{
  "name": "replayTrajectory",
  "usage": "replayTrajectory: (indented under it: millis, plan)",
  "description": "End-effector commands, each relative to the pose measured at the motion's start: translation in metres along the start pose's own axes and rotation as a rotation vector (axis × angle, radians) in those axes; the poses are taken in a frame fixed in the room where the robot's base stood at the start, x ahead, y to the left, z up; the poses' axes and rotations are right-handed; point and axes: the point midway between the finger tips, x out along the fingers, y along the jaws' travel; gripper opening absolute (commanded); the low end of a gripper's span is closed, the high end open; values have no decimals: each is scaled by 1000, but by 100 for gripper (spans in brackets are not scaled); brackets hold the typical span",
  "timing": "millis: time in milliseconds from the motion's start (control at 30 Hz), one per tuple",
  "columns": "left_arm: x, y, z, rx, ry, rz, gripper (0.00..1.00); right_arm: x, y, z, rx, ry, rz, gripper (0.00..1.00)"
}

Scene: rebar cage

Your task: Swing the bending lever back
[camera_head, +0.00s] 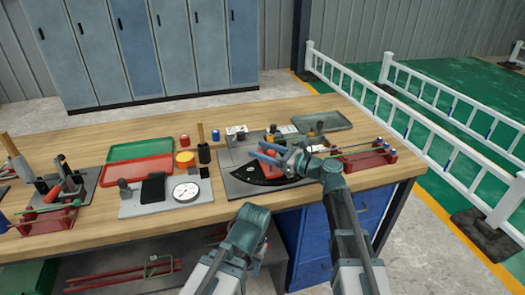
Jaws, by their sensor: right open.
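The bending device stands on a grey base plate (236,158) on the bench, right of centre. It has a black, fan-shaped angle scale (246,178) with pale marks at its front. A red piece, which looks like the grip of the bending lever (268,170), lies over the scale, partly hidden by my right gripper. My right gripper (266,155) is open, with its fingers pointing left above the scale. I cannot tell whether it touches the lever. My left arm shows low in front of the bench edge, but its fingers are not visible.
A grey tray (322,122) lies behind. A dial gauge (186,191), red tray (137,171) and green tray (139,149) are to the left. Bare wood runs along the front edge.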

Motion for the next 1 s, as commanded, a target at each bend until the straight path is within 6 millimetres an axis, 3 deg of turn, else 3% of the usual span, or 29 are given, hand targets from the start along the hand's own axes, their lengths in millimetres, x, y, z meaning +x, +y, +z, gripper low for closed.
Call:
replayTrajectory:
  millis: [67,433,1000]
  plan:
    - [0,0,0,0,0,0,50,0,0,0,0,0,0,64]
    - [0,0,0,0,0,0,50,0,0,0,0,0,0,0]
    - [0,0,0,0,0,0,50,0,0,0,0,0,0,0]
